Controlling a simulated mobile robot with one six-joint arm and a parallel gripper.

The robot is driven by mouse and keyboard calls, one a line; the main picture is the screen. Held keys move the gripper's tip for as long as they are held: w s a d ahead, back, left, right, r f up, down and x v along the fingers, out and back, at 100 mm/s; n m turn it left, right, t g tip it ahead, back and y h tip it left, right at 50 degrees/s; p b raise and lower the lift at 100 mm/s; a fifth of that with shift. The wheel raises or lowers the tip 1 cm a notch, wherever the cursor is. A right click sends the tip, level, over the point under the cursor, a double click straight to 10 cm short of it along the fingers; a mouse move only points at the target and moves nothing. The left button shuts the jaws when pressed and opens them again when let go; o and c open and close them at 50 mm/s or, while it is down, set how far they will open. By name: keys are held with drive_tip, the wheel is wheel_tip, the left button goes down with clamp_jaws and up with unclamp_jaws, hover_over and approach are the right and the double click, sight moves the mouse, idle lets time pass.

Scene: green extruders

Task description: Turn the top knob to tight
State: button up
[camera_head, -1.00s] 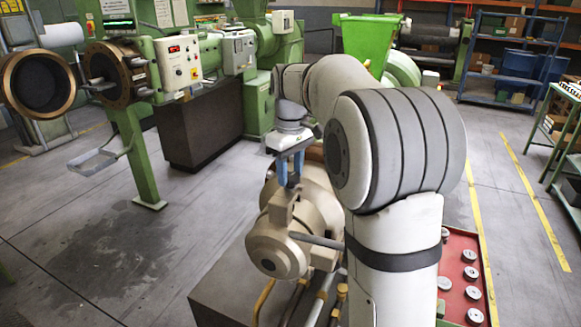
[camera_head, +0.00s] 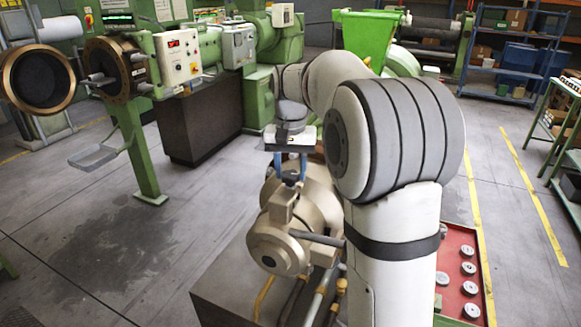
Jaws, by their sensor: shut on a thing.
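The beige machine (camera_head: 273,243) stands in the middle on a dark base, with a shaft-like bar sticking out to the right. The top knob (camera_head: 290,179) is a small dark piece on its upper part, mostly hidden between the fingers. My gripper (camera_head: 290,174) points down from above, its two blue fingers on either side of the knob and shut on it. The knob's markings and exact angle are too small to read.
A red tray (camera_head: 458,252) with several round metal pieces lies to the right, partly behind my arm. A green extruder (camera_head: 140,150) with an open round flange stands at left. A blue shelf rack (camera_head: 510,60) is at the back right. The floor at left is clear.

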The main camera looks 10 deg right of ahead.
sight(290, 174)
drive_tip(key=shift+m, duration=1.7)
drive_tip(key=o, duration=1)
drive_tip(key=shift+r, duration=0.1)
wheel_tip(290, 174, up, 8)
drive_tip(key=shift+f, duration=0.15)
